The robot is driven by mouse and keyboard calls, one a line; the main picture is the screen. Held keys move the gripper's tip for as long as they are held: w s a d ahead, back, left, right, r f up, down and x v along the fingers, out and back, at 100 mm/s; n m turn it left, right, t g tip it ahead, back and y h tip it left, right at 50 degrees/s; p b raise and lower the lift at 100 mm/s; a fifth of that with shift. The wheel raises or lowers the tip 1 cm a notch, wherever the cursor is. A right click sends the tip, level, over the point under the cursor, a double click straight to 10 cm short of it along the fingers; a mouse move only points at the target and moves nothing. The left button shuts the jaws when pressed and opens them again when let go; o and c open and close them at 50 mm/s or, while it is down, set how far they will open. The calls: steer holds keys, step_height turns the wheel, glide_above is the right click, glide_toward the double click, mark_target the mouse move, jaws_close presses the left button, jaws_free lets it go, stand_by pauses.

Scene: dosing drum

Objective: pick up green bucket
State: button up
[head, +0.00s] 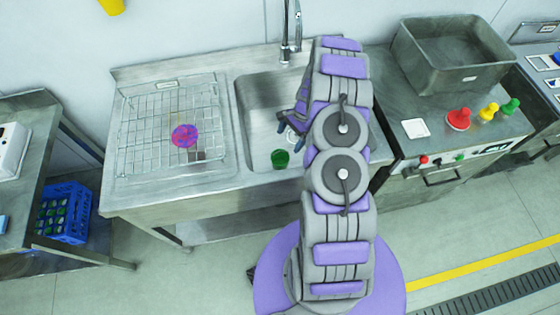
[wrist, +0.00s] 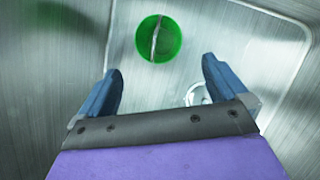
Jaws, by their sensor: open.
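The green bucket (head: 280,159) is small and stands inside the metal sink basin (head: 255,112), near its front. In the wrist view the green bucket (wrist: 158,39) shows from above as a round green shape with a grey bar, likely its handle, across it. My gripper (head: 290,118) is over the basin, behind and to the right of the bucket in the head view. In the wrist view my gripper (wrist: 160,82) has its two blue fingers wide apart with nothing between them. The bucket lies beyond the fingertips, apart from them.
A drain (wrist: 197,95) shows in the basin floor. A wire rack (head: 140,130) with a pink and purple round object (head: 185,135) covers the left drainboard. The tap (head: 290,35) rises behind the basin. A metal bin (head: 452,55) stands at right, with colored pieces (head: 488,111) before it.

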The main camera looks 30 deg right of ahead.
glide_above(281, 156)
steer(key=s, duration=0.2)
step_height(281, 156, down, 5)
steer(key=f, duration=0.1)
steer(key=f+b, duration=0.1)
steer(key=f, duration=0.2)
steer(key=shift+a+f, duration=0.25)
steer(key=shift+f, duration=0.05)
steer(key=shift+a+f, duration=0.15)
steer(key=shift+f, duration=0.25)
steer(key=shift+a+r, duration=0.1)
steer(key=shift+a, duration=0.1)
steer(key=shift+c, duration=0.2)
steer(key=shift+a, duration=0.1)
steer(key=shift+c, duration=0.8)
steer(key=shift+s+d, duration=0.1)
steer(key=shift+d, duration=0.15)
steer(key=c, duration=0.8)
steer(key=shift+a+r, duration=0.1)
step_height(281, 156, up, 10)
steer(key=shift+p, duration=0.4)
